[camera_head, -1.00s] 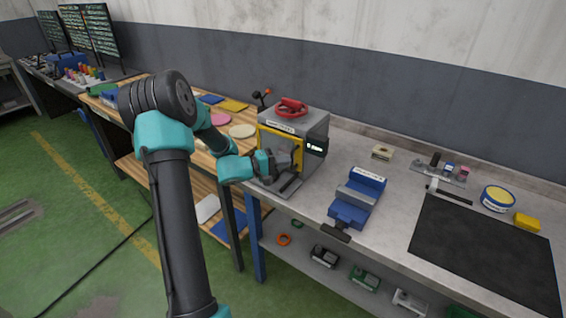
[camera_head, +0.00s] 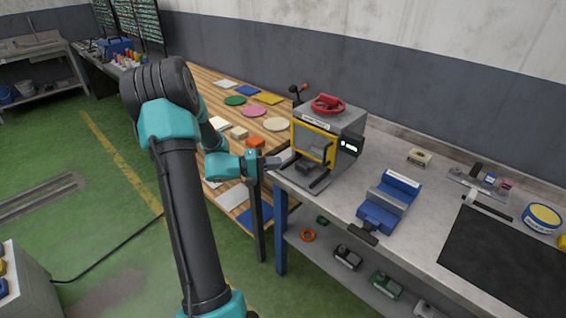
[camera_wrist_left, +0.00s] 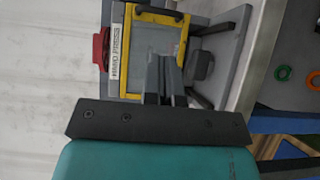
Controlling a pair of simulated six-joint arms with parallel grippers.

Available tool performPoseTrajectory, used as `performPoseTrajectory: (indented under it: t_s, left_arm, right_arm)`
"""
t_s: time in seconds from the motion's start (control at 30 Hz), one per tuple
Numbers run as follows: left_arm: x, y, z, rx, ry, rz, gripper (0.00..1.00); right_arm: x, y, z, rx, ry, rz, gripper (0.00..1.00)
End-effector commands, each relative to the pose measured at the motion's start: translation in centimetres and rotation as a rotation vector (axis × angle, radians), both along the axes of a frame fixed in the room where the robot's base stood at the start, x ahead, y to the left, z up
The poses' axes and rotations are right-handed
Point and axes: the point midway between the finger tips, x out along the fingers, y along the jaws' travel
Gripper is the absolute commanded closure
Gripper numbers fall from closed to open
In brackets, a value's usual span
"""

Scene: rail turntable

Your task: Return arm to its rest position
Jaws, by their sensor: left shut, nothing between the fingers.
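My left arm (camera_head: 185,210) rises in the front of the head view and bends over toward the bench. Its gripper (camera_head: 284,160) is shut and empty, just left of the grey press (camera_head: 348,130) and near the bench's left edge. In the left wrist view the closed fingers (camera_wrist_left: 166,76) point at the press's yellow-framed front (camera_wrist_left: 148,48), and a gap to it cannot be judged exactly. The press has a red handwheel (camera_head: 328,103) on top and a small lit display (camera_head: 350,147). My right gripper is not in view.
A blue vise-like fixture (camera_head: 390,200) stands right of the press, and a black mat (camera_head: 500,250) lies farther right. A wooden table (camera_head: 200,85) with coloured discs and plates is behind the arm. Open green floor (camera_head: 90,190) lies to the left.

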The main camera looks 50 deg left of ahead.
Motion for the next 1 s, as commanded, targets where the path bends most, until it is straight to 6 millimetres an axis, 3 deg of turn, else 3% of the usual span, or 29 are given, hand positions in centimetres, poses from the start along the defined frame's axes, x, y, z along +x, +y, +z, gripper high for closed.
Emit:
performPoseTrajectory:
  t_s: [0.43,0.57,0.67,0.77,1.0]
  left_arm:
    - [0.0,-0.1,-0.1,-0.001,0.002,-0.001,1.00]
    - [0.3,-1.0,-1.1,-0.011,0.041,-0.022,1.00]
    - [0.6,-2.9,-3.3,-0.024,0.127,-0.068,1.00]
    - [0.8,-6.1,-6.8,-0.033,0.267,-0.142,1.00]
    - [-1.5,-15.5,-16.9,0.065,0.689,-0.376,1.00]
  right_arm:
    - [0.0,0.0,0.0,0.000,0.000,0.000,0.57]
    - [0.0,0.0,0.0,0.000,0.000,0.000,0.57]
    - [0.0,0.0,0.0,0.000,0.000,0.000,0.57]
    - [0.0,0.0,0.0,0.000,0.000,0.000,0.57]
    - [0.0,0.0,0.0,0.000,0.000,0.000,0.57]
